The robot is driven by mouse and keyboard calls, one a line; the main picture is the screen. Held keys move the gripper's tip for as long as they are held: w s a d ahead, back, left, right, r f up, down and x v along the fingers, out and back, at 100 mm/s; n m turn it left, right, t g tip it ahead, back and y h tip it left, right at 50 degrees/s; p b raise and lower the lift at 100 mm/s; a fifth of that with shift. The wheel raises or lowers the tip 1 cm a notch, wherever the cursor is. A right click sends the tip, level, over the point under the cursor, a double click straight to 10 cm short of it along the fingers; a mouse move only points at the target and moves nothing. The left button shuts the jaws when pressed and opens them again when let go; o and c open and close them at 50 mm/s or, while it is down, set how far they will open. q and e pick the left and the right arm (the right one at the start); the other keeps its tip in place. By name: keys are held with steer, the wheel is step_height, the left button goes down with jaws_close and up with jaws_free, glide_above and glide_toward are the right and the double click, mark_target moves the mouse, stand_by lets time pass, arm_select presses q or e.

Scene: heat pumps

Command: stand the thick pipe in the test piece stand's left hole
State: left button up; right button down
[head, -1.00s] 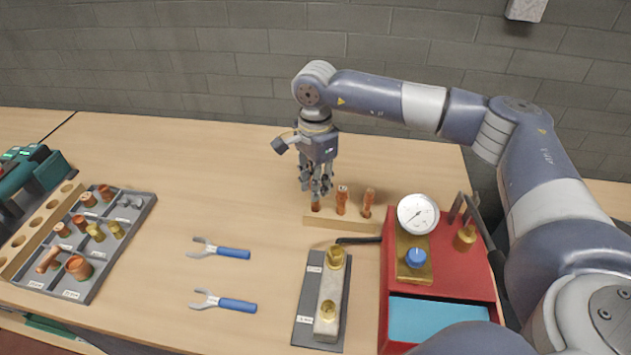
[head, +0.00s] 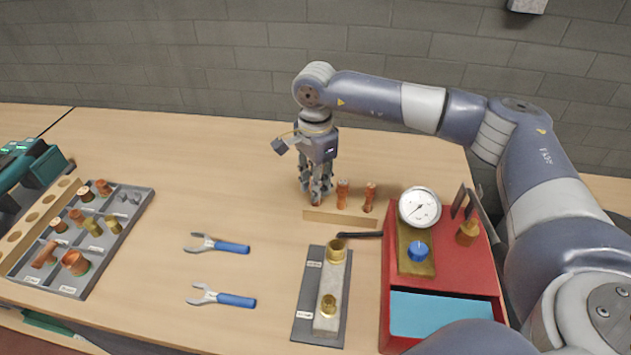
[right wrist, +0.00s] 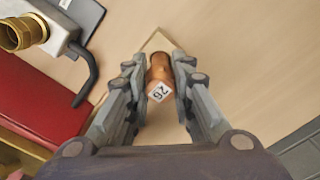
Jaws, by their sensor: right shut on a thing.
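The thick pipe (right wrist: 159,76) is a short copper piece with a white label. My right gripper (head: 317,192) is shut on it, one finger on each side, as the right wrist view shows. The test piece stand (head: 340,218) is a pale wooden block at the back of the table. The pipe is upright at its left end; the fingers and the block's front hide its foot, so I cannot tell how deep it sits. Two other copper pieces stand in the block, one in the middle (head: 342,194) and one at right (head: 369,197). My left gripper is not in view.
A red box with a dial gauge (head: 420,207) stands right of the stand. A grey plate (head: 307,300) carries a block with brass fittings. Two blue-handled spanners (head: 232,248) lie in the middle. A tray of fittings (head: 127,235) is at left. The table behind is clear.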

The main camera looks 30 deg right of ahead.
steer(key=shift+f, duration=0.2)
steer(key=c, duration=1.3)
jaws_free()
step_height(320, 180, up, 12)
